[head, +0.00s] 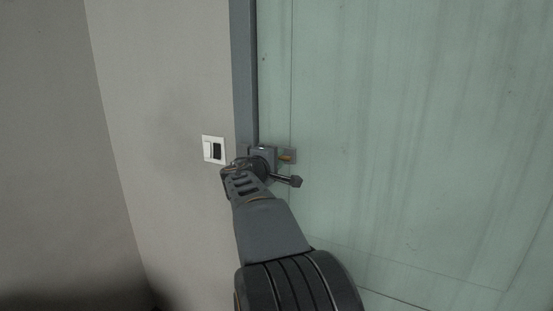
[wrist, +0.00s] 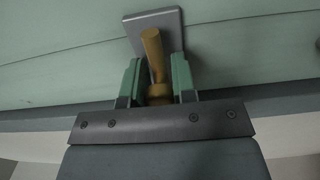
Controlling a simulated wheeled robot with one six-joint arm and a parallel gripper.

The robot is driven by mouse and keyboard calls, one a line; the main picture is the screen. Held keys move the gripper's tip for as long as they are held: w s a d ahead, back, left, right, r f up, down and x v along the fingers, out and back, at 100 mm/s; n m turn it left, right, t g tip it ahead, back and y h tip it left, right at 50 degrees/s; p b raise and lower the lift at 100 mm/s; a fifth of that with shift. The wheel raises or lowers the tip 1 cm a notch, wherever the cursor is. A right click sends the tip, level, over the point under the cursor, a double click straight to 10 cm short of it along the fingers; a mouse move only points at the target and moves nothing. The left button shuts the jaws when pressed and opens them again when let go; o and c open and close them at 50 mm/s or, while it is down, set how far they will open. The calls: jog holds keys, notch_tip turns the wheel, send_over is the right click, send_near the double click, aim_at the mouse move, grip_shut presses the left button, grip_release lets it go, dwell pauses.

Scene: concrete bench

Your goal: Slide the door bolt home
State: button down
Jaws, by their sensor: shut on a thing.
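The brass door bolt (wrist: 152,45) shows in the wrist view, running between my gripper's green fingers. A square grey plate (wrist: 173,20) lies behind it on the pale green door. My gripper (wrist: 158,80) is shut on the bolt. In the head view, my gripper (head: 266,158) is at the door's left edge, by the frame. A small yellow end of the bolt (head: 287,158) shows on the plate just right of it. My gripper hides most of the bolt, and I cannot tell whether its end is in a keeper.
The pale green door (head: 400,130) fills the right of the head view. A grey door frame (head: 243,70) runs down its left side. A white switch plate (head: 207,149) is on the wall just left of my gripper. The wall farther left is bare.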

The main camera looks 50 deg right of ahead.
jog(key=w, duration=0.2)
jog(key=w+a, duration=0.1)
jog(key=w, duration=0.1)
jog(key=shift+b, duration=0.4)
jog(key=c, duration=0.9)
grip_release()
jog(key=shift+c, duration=0.2)
jog(key=b+v, duration=0.3)
jog(key=v, duration=1)
jog(key=shift+a+b, duration=0.35)
jog(key=shift+a, duration=0.05)
jog(key=shift+s, duration=0.1)
